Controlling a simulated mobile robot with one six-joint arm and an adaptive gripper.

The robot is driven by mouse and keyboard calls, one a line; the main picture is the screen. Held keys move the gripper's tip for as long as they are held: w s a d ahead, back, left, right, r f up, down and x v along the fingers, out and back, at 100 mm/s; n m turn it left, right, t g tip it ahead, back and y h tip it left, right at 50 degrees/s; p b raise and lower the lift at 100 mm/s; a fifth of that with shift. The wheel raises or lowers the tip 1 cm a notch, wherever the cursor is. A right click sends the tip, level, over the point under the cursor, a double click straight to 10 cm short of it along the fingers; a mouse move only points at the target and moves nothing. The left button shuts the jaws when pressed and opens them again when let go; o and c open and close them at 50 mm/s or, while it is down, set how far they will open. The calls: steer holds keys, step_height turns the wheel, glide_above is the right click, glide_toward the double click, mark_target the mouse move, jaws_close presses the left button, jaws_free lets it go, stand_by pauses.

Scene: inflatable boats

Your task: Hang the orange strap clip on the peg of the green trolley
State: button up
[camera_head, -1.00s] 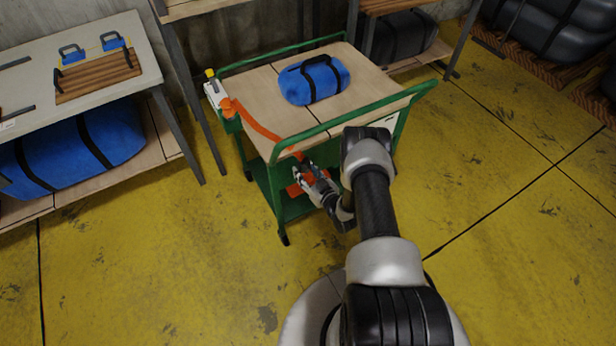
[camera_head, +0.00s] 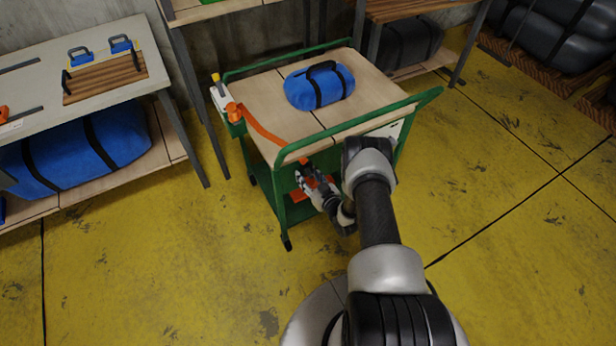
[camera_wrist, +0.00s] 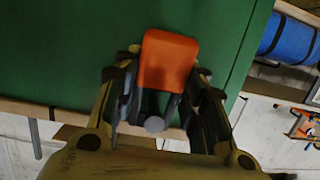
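The green trolley (camera_head: 432,95) stands ahead of me with a wooden top. The orange strap (camera_head: 262,130) runs from a spool at its left corner across the top to the near rail. My gripper (camera_head: 308,172) is at the trolley's near side, below the rail. In the wrist view my gripper (camera_wrist: 165,78) has its fingers on both sides of the orange strap clip (camera_wrist: 168,60), seemingly shut on it. A round grey end (camera_wrist: 154,124) shows just below the clip; I cannot tell whether it is the peg. A green panel (camera_wrist: 60,50) lies behind.
A blue roll bag (camera_head: 318,86) lies on the trolley top. A workbench (camera_head: 30,60) with a large blue bag (camera_head: 75,155) below stands at left. Shelves and dark bundles (camera_head: 550,35) line the back. The yellow floor (camera_head: 500,240) at right is clear.

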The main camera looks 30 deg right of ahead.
steer(key=o, duration=0.5)
steer(key=v, duration=1.2)
